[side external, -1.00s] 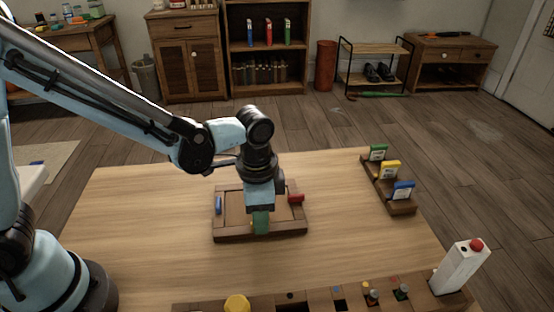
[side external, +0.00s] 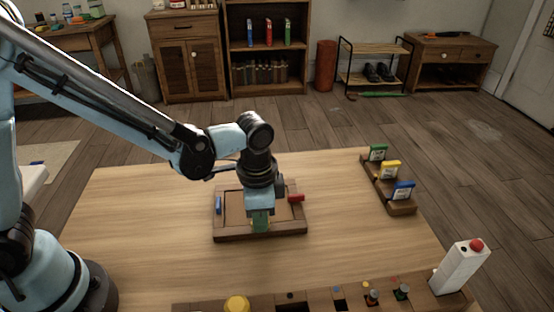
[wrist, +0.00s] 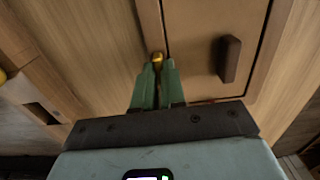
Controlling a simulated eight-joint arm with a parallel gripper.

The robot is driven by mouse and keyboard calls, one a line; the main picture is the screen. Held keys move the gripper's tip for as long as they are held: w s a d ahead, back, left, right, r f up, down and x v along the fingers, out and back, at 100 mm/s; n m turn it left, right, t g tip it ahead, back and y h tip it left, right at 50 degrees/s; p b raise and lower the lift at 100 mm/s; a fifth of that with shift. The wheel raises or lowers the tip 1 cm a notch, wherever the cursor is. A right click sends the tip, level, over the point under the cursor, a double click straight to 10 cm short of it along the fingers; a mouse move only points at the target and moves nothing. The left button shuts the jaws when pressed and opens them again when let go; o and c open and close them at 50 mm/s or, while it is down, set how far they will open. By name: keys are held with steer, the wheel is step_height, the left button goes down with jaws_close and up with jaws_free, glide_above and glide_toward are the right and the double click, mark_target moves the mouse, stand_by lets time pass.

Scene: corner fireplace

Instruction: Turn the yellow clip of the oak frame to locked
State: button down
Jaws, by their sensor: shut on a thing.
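The oak frame (side external: 230,236) lies flat on the table, with a blue clip (side external: 218,205) on its left side and a red clip (side external: 296,198) on its right. My gripper (side external: 260,228) is at the near side of the frame, pointing down. In the wrist view, the green fingers of my gripper (wrist: 157,68) are shut on the yellow clip (wrist: 157,57), whose small top shows between the fingertips at the frame's edge. The rest of the clip is hidden by the fingers. A dark brown handle (wrist: 230,58) stands on the frame's panel.
A wooden rack (side external: 402,208) with green, yellow and blue tagged cards stands at the right. A wooden tray (side external: 210,307) with small parts runs along the near edge, beside a white carton with a red cap (side external: 460,266). The table around the frame is clear.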

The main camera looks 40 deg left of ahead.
steer(key=shift+n, duration=0.3)
steer(key=n, duration=0.3)
steer(key=shift+n, duration=0.3)
steer(key=n, duration=0.4)
steer(key=shift+n, duration=0.3)
steer(key=n, duration=0.9)
steer(key=c, duration=1.2)
jaws_free()
steer(key=shift+r, duration=0.1)
